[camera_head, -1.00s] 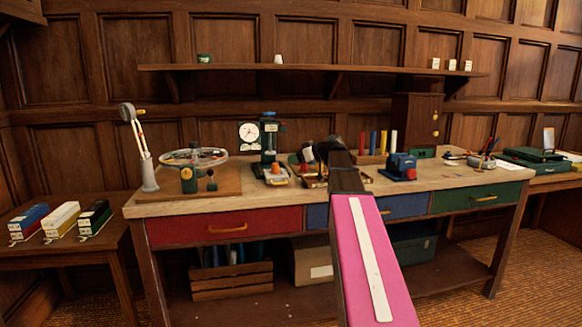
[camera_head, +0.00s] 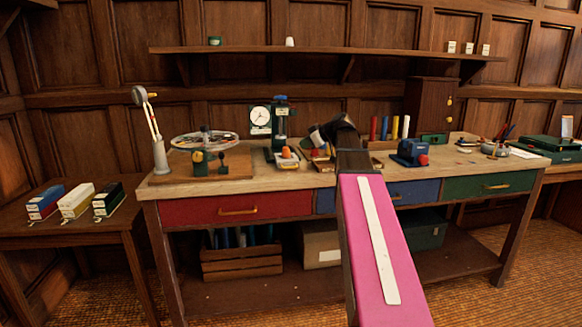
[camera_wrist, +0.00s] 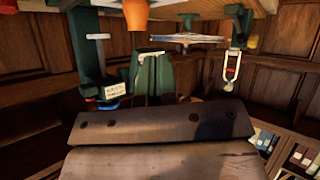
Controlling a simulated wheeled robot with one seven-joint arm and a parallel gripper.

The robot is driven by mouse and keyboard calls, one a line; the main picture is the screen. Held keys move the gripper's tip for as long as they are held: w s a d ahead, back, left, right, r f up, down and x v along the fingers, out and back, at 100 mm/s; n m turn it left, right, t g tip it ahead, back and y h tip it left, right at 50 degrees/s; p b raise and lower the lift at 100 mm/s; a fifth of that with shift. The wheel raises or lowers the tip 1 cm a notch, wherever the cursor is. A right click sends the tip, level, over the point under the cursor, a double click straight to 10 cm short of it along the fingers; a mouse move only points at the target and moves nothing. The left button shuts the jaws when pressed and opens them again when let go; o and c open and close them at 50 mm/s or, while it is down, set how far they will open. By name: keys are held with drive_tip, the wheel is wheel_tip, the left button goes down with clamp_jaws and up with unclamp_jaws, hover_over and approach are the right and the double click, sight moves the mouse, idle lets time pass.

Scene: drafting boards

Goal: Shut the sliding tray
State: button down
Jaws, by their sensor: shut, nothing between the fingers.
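A small pale tray (camera_head: 289,165) with an orange piece (camera_head: 287,152) sits at the foot of the green stand with a round dial (camera_head: 260,116) on the bench. It looks most like the sliding tray; how far it stands out is too small to tell. My gripper (camera_head: 322,138) is shut and empty, over the bench just right of this tray, partly hidden by my own pink arm. In the wrist view, a brown bolted part fills the bottom, and an orange piece (camera_wrist: 137,14) and green stand parts (camera_wrist: 155,75) show beyond it. I cannot tell whether anything touches.
The bench (camera_head: 440,172) has closed-looking red (camera_head: 236,209), blue (camera_head: 408,192) and green (camera_head: 490,185) drawers. A disc device (camera_head: 203,140) stands left and a blue device (camera_head: 411,152) right of my arm. A shelf (camera_head: 330,49) runs above.

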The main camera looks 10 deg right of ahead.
sight(295, 167)
drive_tip(key=s+a+n+g+h, duration=0.25)
drive_tip(key=s+n+h, duration=0.2)
drive_tip(key=s, duration=0.45)
drive_tip(key=shift+n+g+y, duration=0.25)
drive_tip(key=shift+n+g, duration=0.1)
drive_tip(key=shift+n, duration=0.3)
drive_tip(key=x, duration=0.3)
drive_tip(key=w+x, duration=0.1)
drive_tip(key=x, duration=0.6)
drive_tip(key=shift+w+d+r, duration=0.3)
drive_tip(key=shift+w+d, duration=0.05)
drive_tip(key=shift+w, duration=0.05)
drive_tip(key=shift+w+f, duration=0.15)
drive_tip(key=shift+w, duration=0.55)
drive_tip(key=w, duration=1.6)
drive_tip(key=shift+w, duration=0.3)
